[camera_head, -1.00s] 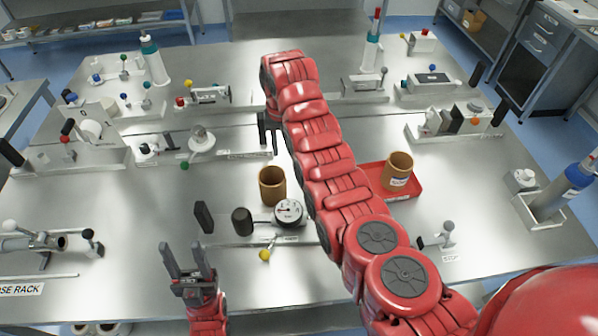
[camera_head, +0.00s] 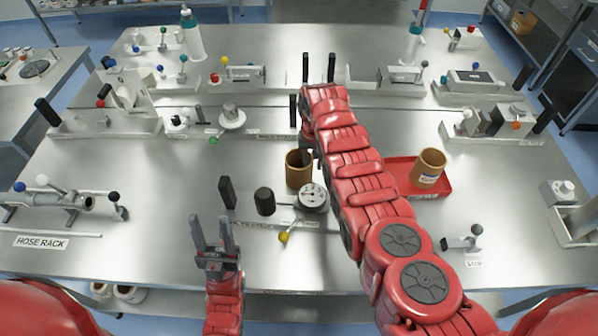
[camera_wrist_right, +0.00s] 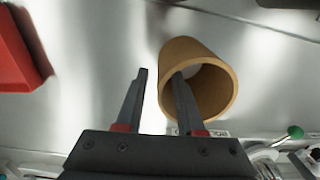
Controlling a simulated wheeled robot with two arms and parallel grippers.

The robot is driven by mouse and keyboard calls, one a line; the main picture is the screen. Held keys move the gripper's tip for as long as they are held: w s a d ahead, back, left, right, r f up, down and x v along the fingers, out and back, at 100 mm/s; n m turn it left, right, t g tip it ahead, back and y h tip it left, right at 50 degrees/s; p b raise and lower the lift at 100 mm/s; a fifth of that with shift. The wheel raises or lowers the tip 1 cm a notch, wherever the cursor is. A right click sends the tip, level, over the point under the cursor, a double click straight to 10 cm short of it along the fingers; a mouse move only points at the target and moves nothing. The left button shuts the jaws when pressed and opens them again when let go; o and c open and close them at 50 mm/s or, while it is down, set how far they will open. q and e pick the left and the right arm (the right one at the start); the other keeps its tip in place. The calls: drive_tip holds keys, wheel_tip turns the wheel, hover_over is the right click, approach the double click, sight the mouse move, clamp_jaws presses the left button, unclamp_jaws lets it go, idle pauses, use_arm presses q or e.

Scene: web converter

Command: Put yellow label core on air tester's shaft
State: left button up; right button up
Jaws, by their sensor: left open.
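A brown cylindrical core (camera_head: 298,170) stands upright on the bench behind the gauge. A second core (camera_head: 429,167), with a white label, stands on the red tray (camera_head: 402,190). I cannot make out a yellow label on either. My right gripper (camera_head: 304,140) is at the middle core; in the right wrist view its fingers (camera_wrist_right: 160,76) are apart, one overlapping the core's open mouth (camera_wrist_right: 212,88), the other outside its wall. A fixture with a round gauge (camera_head: 312,197), a black cylinder (camera_head: 265,200) and a yellow-knobbed lever may be the air tester. My left gripper (camera_head: 212,232) is open and empty.
A black upright block (camera_head: 227,193) stands left of the black cylinder. A hose rack (camera_head: 50,200) is at the left. Fixtures with levers line the back, and a small stop fixture (camera_head: 465,240) is at the right. Bare bench lies left of the gauge fixture.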

wheel_tip(320, 180, down, 4)
drive_tip(key=b, duration=0.2)
drive_tip(key=shift+w+a+b, duration=0.1)
drive_tip(key=shift+w+b, duration=0.05)
drive_tip(key=shift+b, duration=0.25)
drive_tip(key=shift+r, duration=0.1)
drive_tip(key=shift+c, duration=0.4)
clamp_jaws()
idle(0.4)
